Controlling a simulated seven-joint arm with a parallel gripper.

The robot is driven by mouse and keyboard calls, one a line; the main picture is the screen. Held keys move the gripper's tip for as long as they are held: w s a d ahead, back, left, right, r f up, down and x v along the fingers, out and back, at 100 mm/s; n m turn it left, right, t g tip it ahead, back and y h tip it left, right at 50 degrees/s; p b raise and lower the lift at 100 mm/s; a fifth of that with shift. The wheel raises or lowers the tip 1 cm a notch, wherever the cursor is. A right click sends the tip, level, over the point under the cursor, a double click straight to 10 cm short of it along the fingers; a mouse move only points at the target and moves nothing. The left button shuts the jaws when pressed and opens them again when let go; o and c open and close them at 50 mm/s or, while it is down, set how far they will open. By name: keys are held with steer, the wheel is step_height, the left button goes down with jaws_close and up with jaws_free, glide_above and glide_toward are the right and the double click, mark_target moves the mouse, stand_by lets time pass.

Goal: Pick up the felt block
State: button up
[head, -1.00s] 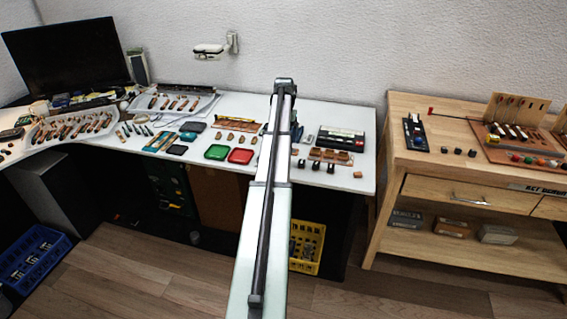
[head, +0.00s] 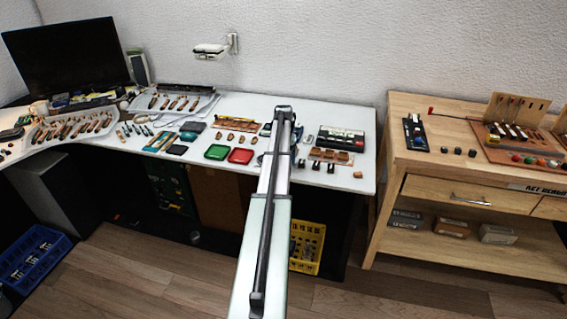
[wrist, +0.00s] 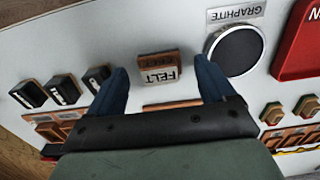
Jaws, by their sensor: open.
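The felt block (wrist: 158,60) is a small brown block with a white label reading FELT on its lower side in the wrist view. It rests on the white table. My gripper (wrist: 160,68) is open, its two blue fingers on the left and right of the block with gaps between. The block is not held. How far the fingertips are above the table is hard to tell. In the head view my arm covers this spot, so neither the block nor the fingers can be made out there.
A round dark tin (wrist: 236,50) labelled GRAPHITE stands close to the right finger. Several small black-topped blocks (wrist: 64,88) stand left of the left finger. A red tray (wrist: 300,50) lies farther right. A wooden bench (head: 470,165) stands right of the white table (head: 352,187).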

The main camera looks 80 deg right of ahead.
steer(key=shift+f, duration=0.6)
steer(key=c, duration=1.2)
steer(key=shift+r, duration=5.05)
steer(key=o, duration=0.6)
steer(key=shift+c, duration=0.2)
steer(key=c, duration=0.4)
